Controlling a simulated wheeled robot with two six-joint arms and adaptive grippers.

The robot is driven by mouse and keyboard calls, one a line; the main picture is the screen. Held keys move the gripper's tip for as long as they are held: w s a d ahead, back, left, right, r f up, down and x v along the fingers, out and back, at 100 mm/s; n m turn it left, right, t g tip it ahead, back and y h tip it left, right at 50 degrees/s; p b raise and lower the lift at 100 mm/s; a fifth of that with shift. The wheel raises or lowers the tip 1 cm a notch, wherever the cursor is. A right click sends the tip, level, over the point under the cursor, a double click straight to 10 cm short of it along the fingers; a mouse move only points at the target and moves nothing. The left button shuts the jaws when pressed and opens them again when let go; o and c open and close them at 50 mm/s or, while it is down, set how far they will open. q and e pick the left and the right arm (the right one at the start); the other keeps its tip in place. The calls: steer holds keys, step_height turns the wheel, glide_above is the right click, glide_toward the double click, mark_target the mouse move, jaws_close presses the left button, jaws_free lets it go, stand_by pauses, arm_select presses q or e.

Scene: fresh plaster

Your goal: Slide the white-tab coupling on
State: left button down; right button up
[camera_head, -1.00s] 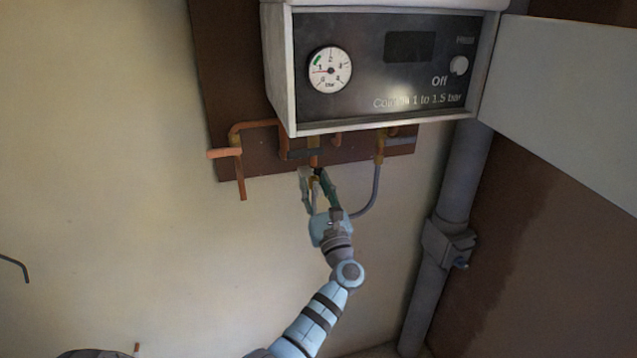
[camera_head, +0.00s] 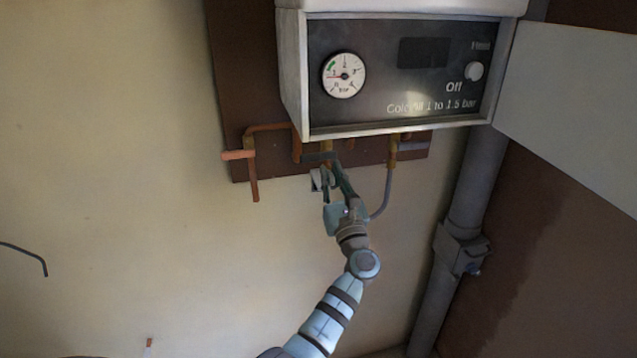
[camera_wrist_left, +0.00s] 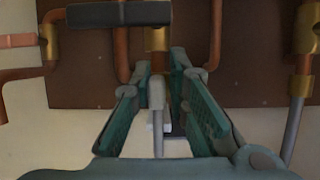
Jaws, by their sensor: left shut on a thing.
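My left gripper (camera_head: 332,174) is just below the boiler's pipework in the head view. In the left wrist view its two green fingers (camera_wrist_left: 160,88) stand on either side of a small grey coupling (camera_wrist_left: 157,93) with a grey hose (camera_wrist_left: 158,145) below it. A white tab (camera_wrist_left: 159,128) shows low between the fingers. The grip surfaces are partly hidden. Above is a brass fitting (camera_wrist_left: 155,38) on a copper pipe; I cannot tell whether the coupling touches it. My right gripper is out of view.
A dark lever handle (camera_wrist_left: 118,14) crosses just above the fingers. Copper pipes (camera_head: 254,178) are at left, and a second brass fitting (camera_wrist_left: 307,28) with a grey hose (camera_head: 387,185) at right. The boiler (camera_head: 390,75) overhangs. The wall below left (camera_head: 150,240) is clear.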

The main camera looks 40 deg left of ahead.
mark_target(332, 181)
arm_select(q)
steer(key=c, duration=1.6)
jaws_free()
steer(key=shift+s+a+r, duration=0.1)
steer(key=shift+a+r, duration=0.05)
steer(key=shift+r, duration=0.05)
steer(key=shift+c, duration=0.2)
steer(key=shift+t, duration=0.3)
steer(key=shift+f, duration=0.15)
steer(key=v, duration=0.7)
steer(key=shift+s+d, duration=0.15)
steer(key=shift+d, duration=0.1)
